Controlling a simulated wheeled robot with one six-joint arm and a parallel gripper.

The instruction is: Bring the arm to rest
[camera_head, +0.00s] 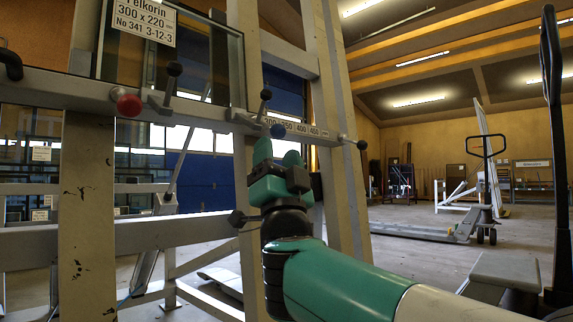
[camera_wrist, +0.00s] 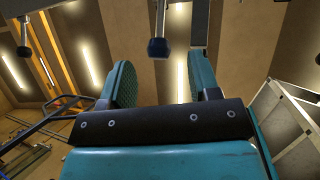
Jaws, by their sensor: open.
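My gripper (camera_head: 277,156) is teal and black and points upward in front of the frame's upper crossbar (camera_head: 60,92). In the wrist view my gripper (camera_wrist: 160,75) shows two teal fingers spread apart, with nothing held between them. A blue knob (camera_head: 277,131) on the crossbar is just above my fingers in the head view. A dark blue knob (camera_wrist: 158,48) appears between the finger tips in the wrist view; whether it touches a finger cannot be told.
A red knob (camera_head: 129,105) and black-knobbed levers (camera_head: 174,69) sit along the crossbar. A glass pane (camera_head: 215,60) with a label (camera_head: 144,22) stands above it. Posts (camera_head: 88,220) flank the frame.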

